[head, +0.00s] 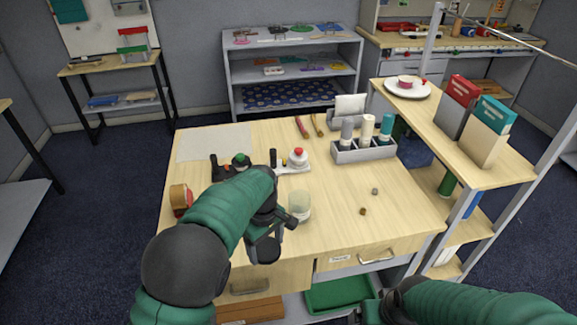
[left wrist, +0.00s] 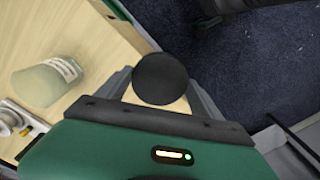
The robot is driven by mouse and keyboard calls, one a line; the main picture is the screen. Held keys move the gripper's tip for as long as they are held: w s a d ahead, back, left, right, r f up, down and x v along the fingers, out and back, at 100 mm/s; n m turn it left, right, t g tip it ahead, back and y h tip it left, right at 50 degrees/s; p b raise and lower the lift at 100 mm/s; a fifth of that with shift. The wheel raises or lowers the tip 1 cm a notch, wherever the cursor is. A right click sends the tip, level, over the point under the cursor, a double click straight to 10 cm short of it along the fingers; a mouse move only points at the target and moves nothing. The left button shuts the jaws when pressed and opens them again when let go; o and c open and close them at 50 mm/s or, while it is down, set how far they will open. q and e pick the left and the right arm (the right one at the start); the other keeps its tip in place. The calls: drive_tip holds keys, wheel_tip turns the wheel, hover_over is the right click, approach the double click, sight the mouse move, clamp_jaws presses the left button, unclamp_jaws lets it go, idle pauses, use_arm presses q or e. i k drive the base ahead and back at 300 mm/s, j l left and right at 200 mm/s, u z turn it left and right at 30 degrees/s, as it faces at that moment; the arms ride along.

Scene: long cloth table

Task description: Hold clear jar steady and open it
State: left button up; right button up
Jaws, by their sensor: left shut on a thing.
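The clear jar (head: 299,207) stands upright on the table near its front edge, with no lid seen on it. It also shows in the left wrist view (left wrist: 45,82), left of my gripper and apart from it. My left gripper (head: 268,238) is shut on a round black lid (head: 264,251), just left of and nearer than the jar, around the table's front edge. In the left wrist view the lid (left wrist: 161,79) sits between the two fingers. My right gripper (head: 372,308) is low at the bottom edge, partly cut off, and its fingers are unclear.
The wooden table (head: 400,210) has free room right of the jar, apart from two small blocks (head: 368,202). Behind stand a grey caddy with bottles (head: 364,153) and a red-topped white container (head: 298,158).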

sight(299, 201)
drive_tip(key=i, duration=1)
